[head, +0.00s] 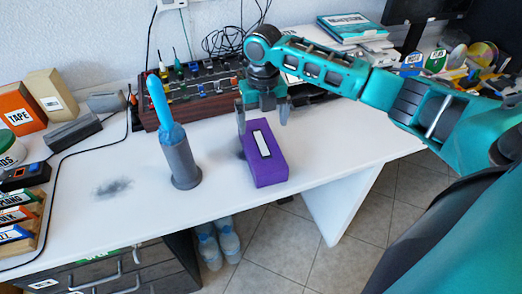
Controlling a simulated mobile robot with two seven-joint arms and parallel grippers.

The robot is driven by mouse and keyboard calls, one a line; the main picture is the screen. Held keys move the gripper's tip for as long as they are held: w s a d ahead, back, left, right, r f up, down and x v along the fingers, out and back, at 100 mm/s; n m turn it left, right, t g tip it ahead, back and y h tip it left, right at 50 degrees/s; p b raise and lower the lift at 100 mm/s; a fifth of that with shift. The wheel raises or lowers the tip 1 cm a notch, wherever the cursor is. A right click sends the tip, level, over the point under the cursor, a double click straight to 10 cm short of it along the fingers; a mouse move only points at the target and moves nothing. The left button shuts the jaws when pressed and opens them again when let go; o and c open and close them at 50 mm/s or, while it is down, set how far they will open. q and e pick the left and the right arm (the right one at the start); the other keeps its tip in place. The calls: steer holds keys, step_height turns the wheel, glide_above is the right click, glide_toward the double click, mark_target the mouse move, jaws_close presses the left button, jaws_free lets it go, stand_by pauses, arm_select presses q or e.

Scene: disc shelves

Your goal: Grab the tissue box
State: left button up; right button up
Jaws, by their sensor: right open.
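The tissue box is a purple box (266,165) with a white strip on top, lying on the white table near its front edge, right of the middle. My right gripper (262,113) points down just behind the far end of the box, its fingers apart. One finger shows left of the box's far end and the other to the right. I cannot tell whether they touch the box. My left gripper is not in view.
A grey cylinder (182,163) with a blue top stands left of the box. A rack of tools (190,100) and cables lie behind. Books (350,28) and discs (484,54) are at the back right.

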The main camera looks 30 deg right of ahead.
mark_target(261, 143)
steer(key=f+b, duration=0.1)
steer(key=f, duration=0.8)
steer(key=shift+w, duration=0.2)
steer(key=shift+c, duration=0.4)
steer(key=c, duration=0.6)
steer(key=shift+c, duration=0.4)
steer(key=shift+r, duration=0.15)
